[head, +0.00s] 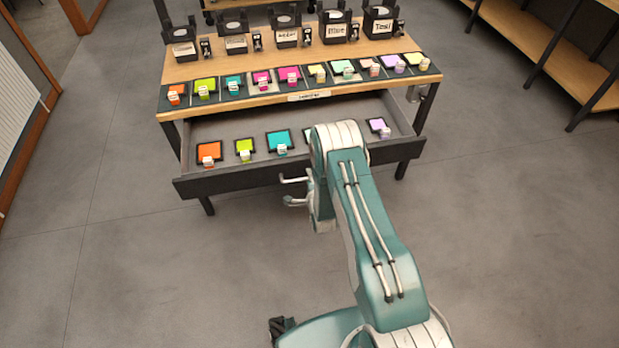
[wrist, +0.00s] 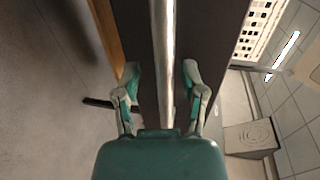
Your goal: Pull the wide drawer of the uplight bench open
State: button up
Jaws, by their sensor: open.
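The uplight bench (head: 200,70) has a wooden top and dark legs. Its wide drawer (head: 230,184) is pulled out toward me, with the grey inside showing. Orange, lime, teal and lilac squares with small white pieces lie in it; my arm hides part of the drawer. My gripper (head: 291,190) is at the drawer front, fingers apart. In the wrist view, a pale metal bar handle (wrist: 163,50) runs along the dark drawer front (wrist: 215,40). My open fingers (wrist: 162,88) are on either side of the bar, with visible gaps and no grip on it.
A row of coloured squares (head: 262,79) lies along the bench's front edge, with several black labelled holders (head: 286,33) behind. Wooden shelving (head: 545,40) stands at right and a pale ribbed panel (head: 15,105) at left. The grey floor (head: 130,260) before the bench is clear.

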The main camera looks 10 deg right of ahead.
jog(key=shift+r, duration=0.1)
jog(key=shift+s, duration=0.15)
jog(key=v, duration=1.1)
jog(key=shift+s, duration=0.3)
